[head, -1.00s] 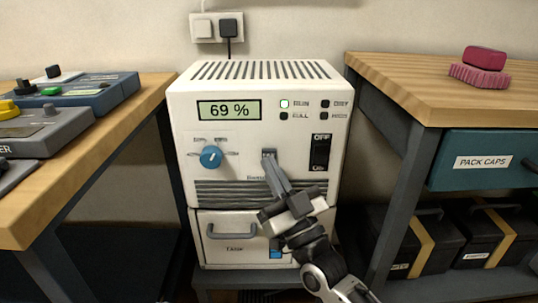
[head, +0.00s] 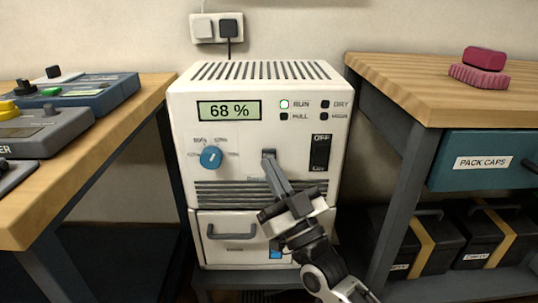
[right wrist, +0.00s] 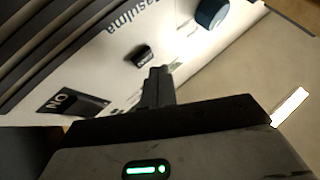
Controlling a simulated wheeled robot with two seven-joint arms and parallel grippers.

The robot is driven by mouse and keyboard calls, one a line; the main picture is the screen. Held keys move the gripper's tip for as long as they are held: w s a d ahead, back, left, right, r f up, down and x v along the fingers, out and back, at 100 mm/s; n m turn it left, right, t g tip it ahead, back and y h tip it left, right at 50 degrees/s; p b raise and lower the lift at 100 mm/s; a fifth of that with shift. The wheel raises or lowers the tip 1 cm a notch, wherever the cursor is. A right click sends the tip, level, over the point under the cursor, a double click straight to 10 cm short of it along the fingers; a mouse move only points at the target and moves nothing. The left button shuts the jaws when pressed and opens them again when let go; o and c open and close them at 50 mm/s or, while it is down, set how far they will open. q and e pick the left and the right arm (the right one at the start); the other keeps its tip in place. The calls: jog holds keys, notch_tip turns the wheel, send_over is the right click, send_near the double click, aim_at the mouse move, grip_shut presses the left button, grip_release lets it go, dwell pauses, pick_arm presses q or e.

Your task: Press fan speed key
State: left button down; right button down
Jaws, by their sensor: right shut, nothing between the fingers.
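The white dehumidifier-like machine (head: 265,87) stands in the middle, its display (head: 229,110) reading 68 %. A small dark key (right wrist: 142,55) shows on its front panel in the right wrist view; my fingers seem to cover it in the head view. My right gripper (head: 269,155) is shut and empty, its fingertips at the panel between the blue knob (head: 210,157) and the black rocker switch (head: 320,152). In the wrist view the fingertips (right wrist: 157,73) are right beside the key; I cannot tell whether they touch it. My left gripper is out of view.
The RUN lamp (head: 284,104) is lit green. A tank drawer with a grey handle (head: 231,232) is below the panel. A wooden bench with devices (head: 95,125) stands left, another bench with a teal drawer (head: 484,160) right. Black cases (head: 418,240) sit under it.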

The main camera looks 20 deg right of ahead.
dwell(0.7)
jog(key=shift+w, duration=0.1)
jog(key=shift+w+d, duration=0.1)
jog(key=shift+w, duration=0.15)
jog(key=shift+w, duration=0.15)
dwell(0.3)
jog(key=shift+w+d, duration=0.15)
jog(key=shift+w, duration=0.1)
jog(key=shift+s, duration=0.1)
dwell(0.5)
jog(key=shift+s+a+p, duration=0.25)
jog(key=shift+s+p, duration=0.25)
jog(key=shift+s, duration=0.15)
